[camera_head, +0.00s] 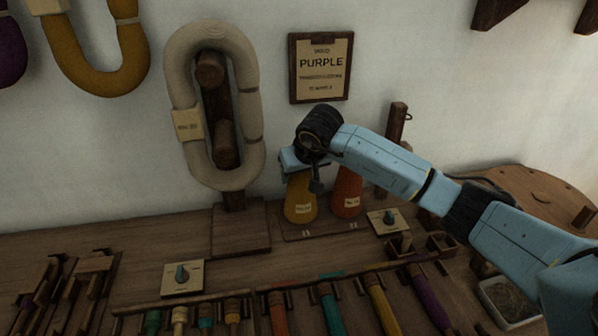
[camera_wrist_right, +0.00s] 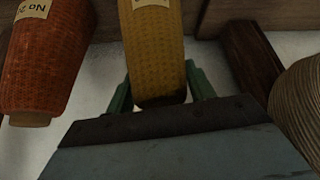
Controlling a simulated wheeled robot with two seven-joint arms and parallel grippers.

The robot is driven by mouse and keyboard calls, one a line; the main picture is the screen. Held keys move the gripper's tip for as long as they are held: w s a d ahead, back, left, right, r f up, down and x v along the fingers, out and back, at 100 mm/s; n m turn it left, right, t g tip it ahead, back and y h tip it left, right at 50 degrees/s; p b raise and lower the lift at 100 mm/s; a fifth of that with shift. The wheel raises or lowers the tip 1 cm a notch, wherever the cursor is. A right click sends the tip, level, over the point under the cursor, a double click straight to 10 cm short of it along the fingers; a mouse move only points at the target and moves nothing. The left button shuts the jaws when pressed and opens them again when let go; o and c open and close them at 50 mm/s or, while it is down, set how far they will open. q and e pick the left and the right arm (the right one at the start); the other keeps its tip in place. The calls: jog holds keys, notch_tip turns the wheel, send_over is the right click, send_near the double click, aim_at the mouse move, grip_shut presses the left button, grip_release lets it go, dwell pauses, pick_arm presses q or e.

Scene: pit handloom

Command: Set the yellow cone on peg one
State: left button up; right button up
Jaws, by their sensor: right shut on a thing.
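The yellow cone (camera_head: 299,208) is upright over the left place of a small dark peg board (camera_head: 322,232) by the wall; I cannot tell whether its base touches the board. My right gripper (camera_head: 302,175) is shut on the cone's upper part from above. In the right wrist view the yellow cone (camera_wrist_right: 155,50) sits between the green fingers (camera_wrist_right: 158,95). Any peg under the cone is hidden. An orange cone (camera_head: 347,193) stands just to its right on the board, and shows at the left of the wrist view (camera_wrist_right: 45,60). My left gripper is out of view.
A cream yarn skein (camera_head: 179,70) hangs on a wooden stand left of the cone. A dial plate (camera_head: 387,221) lies right of the board. Several coloured handled tools (camera_head: 330,303) lie in front.

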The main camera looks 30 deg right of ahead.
jog(key=o, duration=1.8)
notch_tip(320, 180, up, 8)
jog(key=p, duration=0.6)
jog(key=shift+r, duration=0.1)
